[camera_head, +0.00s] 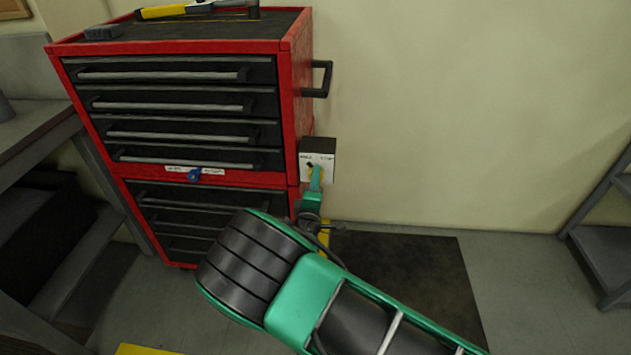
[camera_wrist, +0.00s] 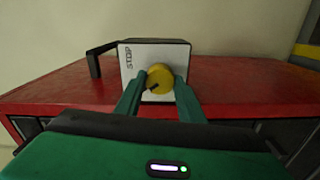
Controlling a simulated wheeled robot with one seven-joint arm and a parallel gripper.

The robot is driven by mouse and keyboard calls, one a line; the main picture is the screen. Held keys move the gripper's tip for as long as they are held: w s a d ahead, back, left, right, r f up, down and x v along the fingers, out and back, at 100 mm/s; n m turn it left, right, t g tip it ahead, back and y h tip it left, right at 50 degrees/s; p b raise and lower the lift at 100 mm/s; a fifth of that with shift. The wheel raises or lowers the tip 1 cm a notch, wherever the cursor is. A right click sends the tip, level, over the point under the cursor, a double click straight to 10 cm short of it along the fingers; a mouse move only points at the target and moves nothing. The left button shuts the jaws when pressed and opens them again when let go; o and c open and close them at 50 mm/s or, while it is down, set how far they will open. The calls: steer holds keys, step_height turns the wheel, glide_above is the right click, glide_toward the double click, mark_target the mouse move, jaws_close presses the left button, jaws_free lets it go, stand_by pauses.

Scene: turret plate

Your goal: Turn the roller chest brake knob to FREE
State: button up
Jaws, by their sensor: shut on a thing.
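The red roller chest (camera_head: 297,100) has black drawers and stands against the wall. A small box with a white face (camera_head: 322,158) is fixed to its right side; it also shows in the wrist view (camera_wrist: 132,85). A yellow round knob (camera_wrist: 160,77) sits on that face, with a dark mark at its lower left in the wrist view. The word STOP runs sideways on the face, left of the knob; no FREE label is readable. My green gripper (camera_wrist: 161,84) is shut on the knob, one finger on each side. In the head view the gripper (camera_head: 315,178) partly hides the knob.
A black side handle (camera_head: 321,79) juts out above the box. A blue knob (camera_head: 194,175) sits between labels on the chest front. Yellow-and-black tools (camera_head: 165,11) lie on top. A workbench (camera_head: 40,125) is at left, a grey shelf (camera_head: 603,235) at right. A dark mat (camera_head: 420,280) covers the floor.

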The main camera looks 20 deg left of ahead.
steer(key=shift+s+a+f+n, duration=0.1)
steer(key=shift+a+n, duration=0.05)
steer(key=shift+n, duration=0.55)
steer(key=o, duration=1)
steer(key=shift+o, duration=0.2)
steer(key=v, duration=1)
steer(key=shift+s, duration=0.3)
